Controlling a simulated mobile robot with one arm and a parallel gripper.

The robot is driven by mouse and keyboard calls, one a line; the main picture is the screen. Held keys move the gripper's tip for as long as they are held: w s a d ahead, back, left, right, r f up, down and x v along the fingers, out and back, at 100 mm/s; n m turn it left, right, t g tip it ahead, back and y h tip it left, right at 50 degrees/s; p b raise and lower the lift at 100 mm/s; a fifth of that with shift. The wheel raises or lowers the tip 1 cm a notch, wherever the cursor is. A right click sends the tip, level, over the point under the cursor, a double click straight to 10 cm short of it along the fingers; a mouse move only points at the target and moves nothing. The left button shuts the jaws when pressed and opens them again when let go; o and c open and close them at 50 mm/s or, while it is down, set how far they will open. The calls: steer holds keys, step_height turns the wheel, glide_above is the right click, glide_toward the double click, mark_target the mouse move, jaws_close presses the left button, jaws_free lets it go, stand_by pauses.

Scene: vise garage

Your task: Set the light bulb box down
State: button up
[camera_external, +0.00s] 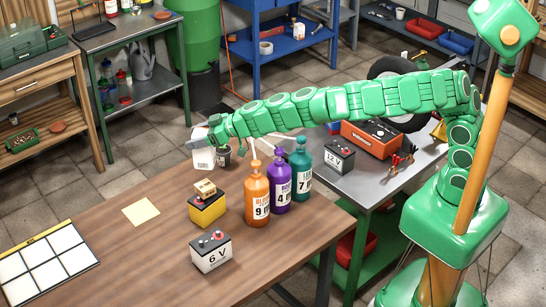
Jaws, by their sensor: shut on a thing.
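The light bulb box, a small white box (203,158), is at the end of my outstretched green arm, at the far edge of the wooden table. My gripper (201,144) is shut on its upper part. The arm's end hides part of the box. I cannot tell whether its bottom touches the tabletop (120,245) or hangs above it.
A dark cup (223,157) stands close right of the box. Orange (257,200), purple (280,185) and teal (301,175) bottles, a yellow battery (207,209) and a white battery (211,250) stand nearby. A yellow note (141,211) and a gridded board (45,266) lie left; wood between is bare.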

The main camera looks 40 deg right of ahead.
steer(key=s+d+r+m+t+h, duration=0.15)
steer(key=s+m+h, duration=0.35)
steer(key=s, duration=0.5)
steer(key=s+d+r+m+t+h, duration=0.15)
steer(key=s+m+h, duration=0.3)
steer(key=s, duration=0.55)
steer(key=s+d+f+m+h, duration=0.45)
steer(key=s+d+f, duration=0.45)
steer(key=f, duration=0.3)
step_height(320, 180, down, 7)
steer(key=shift+w+a+f+n, duration=0.15)
steer(key=shift+w+n, duration=0.15)
steer(key=shift+n, duration=0.1)
steer(key=shift+f, duration=0.15)
steer(key=o, duration=1)
